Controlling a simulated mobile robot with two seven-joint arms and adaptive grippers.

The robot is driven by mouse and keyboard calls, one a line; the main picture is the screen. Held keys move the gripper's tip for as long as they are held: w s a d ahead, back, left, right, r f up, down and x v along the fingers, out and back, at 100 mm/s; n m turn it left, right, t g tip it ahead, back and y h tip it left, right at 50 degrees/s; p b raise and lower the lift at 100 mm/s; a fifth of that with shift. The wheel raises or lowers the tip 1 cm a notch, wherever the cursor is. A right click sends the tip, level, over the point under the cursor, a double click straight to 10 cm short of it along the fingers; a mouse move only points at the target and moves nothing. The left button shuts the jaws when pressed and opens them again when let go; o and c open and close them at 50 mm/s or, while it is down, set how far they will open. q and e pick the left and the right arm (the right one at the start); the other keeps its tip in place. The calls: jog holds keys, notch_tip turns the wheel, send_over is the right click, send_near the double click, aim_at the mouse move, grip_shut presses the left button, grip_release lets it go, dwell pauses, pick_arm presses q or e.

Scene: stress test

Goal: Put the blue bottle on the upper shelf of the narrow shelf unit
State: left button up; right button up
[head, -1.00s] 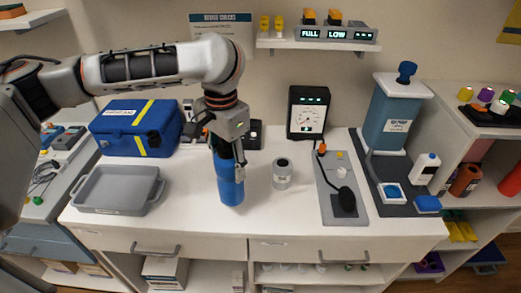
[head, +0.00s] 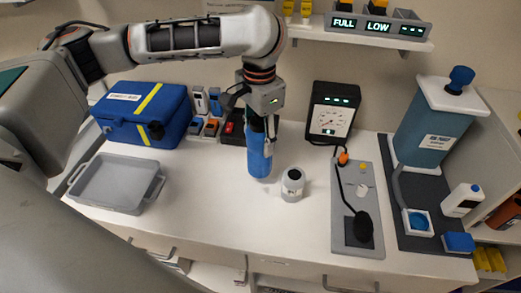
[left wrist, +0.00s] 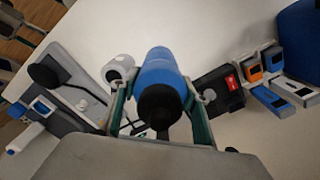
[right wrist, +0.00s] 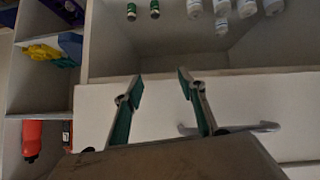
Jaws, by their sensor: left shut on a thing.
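The blue bottle (head: 259,158) with a black cap is upright at the middle of the white counter. My left gripper (head: 262,122) is shut around its upper part from above. The left wrist view shows the bottle (left wrist: 158,68) between the two fingers. I cannot tell whether its base touches the counter. My right gripper (right wrist: 158,85) is open and empty in front of a white drawer front. A shelf unit (right wrist: 40,98) with a red bottle and yellow items shows at the left of the right wrist view; I cannot tell whether it is the narrow one.
A white jar (head: 292,184) stands just right of the bottle. A blue case (head: 142,115) and a grey tray (head: 112,184) are to the left. A gauge box (head: 333,111), a grey panel (head: 357,240) and a teal tank (head: 432,128) are to the right. A wall shelf (head: 390,38) hangs above.

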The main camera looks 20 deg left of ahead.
aim_at(260, 150)
pick_arm(q)
jog(key=shift+w+f, duration=0.1)
jog(key=shift+f, duration=2.1)
jog(key=o, duration=1.6)
jog(key=shift+f, duration=0.2)
jog(key=shift+r, duration=0.1)
